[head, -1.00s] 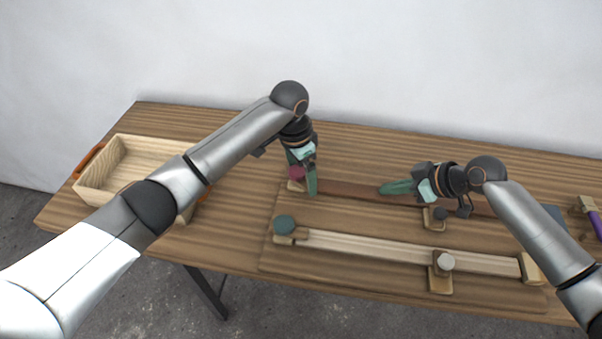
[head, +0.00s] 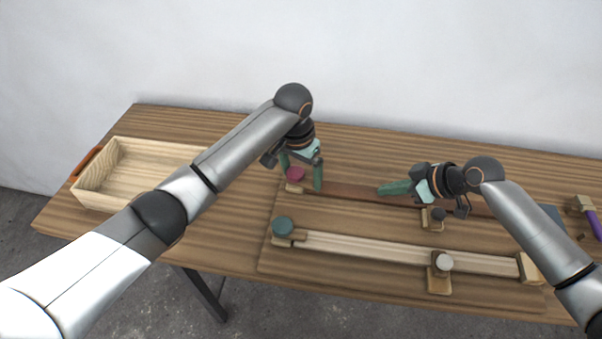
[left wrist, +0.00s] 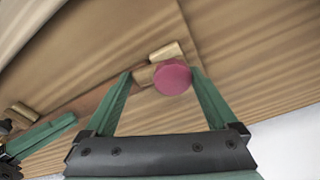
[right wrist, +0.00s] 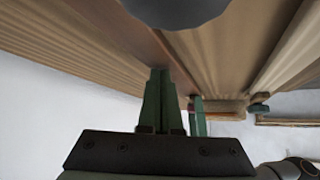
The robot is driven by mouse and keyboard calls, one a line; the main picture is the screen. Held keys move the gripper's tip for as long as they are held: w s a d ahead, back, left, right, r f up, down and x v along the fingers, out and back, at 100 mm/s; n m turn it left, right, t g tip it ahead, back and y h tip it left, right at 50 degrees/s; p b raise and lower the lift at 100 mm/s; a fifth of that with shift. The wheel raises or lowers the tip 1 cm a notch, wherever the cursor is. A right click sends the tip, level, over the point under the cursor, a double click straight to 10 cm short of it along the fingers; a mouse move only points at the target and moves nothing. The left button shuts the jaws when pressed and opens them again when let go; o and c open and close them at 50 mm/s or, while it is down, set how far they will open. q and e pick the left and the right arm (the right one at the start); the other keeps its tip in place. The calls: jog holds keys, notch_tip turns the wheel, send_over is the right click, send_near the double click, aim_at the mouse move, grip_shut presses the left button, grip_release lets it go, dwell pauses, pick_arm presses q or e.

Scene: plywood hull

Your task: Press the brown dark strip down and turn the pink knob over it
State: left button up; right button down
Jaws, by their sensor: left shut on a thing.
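The pink knob (head: 295,174) sits on a small wooden block at the left end of the brown dark strip (head: 352,192). My left gripper (head: 302,186) has its fingers on both sides of the pink knob, which shows between them in the left wrist view (left wrist: 172,78). My right gripper (head: 381,190) is shut, its fingers lying side by side with the tips at the brown dark strip, which also shows in the right wrist view (right wrist: 140,38). I cannot tell how hard the tips bear on it. My right gripper hides part of the strip.
A dark knob (head: 437,214) stands by my right gripper. A wooden tray (head: 95,170) is at the left.

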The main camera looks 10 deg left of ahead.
aim_at(302, 173)
pick_arm(q)
jog(key=shift+w+n, duration=0.1)
jog(key=shift+n, duration=0.3)
pick_arm(e)
jog(key=shift+d+f, duration=0.1)
jog(key=shift+f, duration=0.05)
pick_arm(q)
jog(key=o, duration=1)
pick_arm(e)
jog(key=shift+s, duration=0.1)
pick_arm(q)
jog(key=shift+r, duration=3.55)
jog(key=shift+r, duration=0.1)
pick_arm(e)
jog(key=shift+r+p, duration=2.2)
jog(key=shift+r, duration=1.45)
pick_arm(q)
notch_tip(302, 173, up, 4)
jog(key=shift+r, duration=0.25)
pick_arm(e)
jog(key=shift+r, duration=0.1)
